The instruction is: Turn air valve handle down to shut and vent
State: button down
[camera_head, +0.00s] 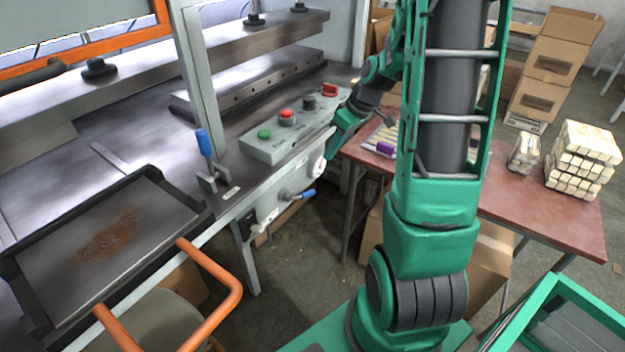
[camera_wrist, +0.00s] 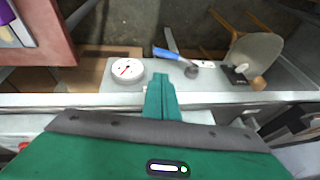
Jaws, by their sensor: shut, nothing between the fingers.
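The air valve has a blue handle (camera_head: 305,196) on the front face of the press, low below the control box. The handle points right, roughly level, from the silver valve body (camera_head: 286,196). In the wrist view the blue handle (camera_wrist: 168,54) points left from its round pivot (camera_wrist: 191,70), towards a white pressure gauge (camera_wrist: 127,70). My gripper (camera_head: 330,152) is beside the right end of the control box, above and right of the handle. In the wrist view its green fingers (camera_wrist: 160,82) are together and empty, apart from the handle.
The control box (camera_head: 285,138) has green and red buttons. A blue-handled clamp (camera_head: 204,143) stands on the press bed. An orange rail (camera_head: 215,275) and a stool are at lower left. A red-brown table (camera_head: 530,205) with wooden bundles is at right.

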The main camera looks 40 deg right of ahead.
send_near(301, 195)
jog(key=w+d+f, duration=0.3)
jog(key=w+f, duration=0.1)
jog(key=f, duration=0.2)
jog(key=shift+s+a+f, duration=0.1)
jog(key=shift+a+f, duration=0.3)
jog(key=shift+f, duration=0.15)
jog(key=shift+a, duration=0.1)
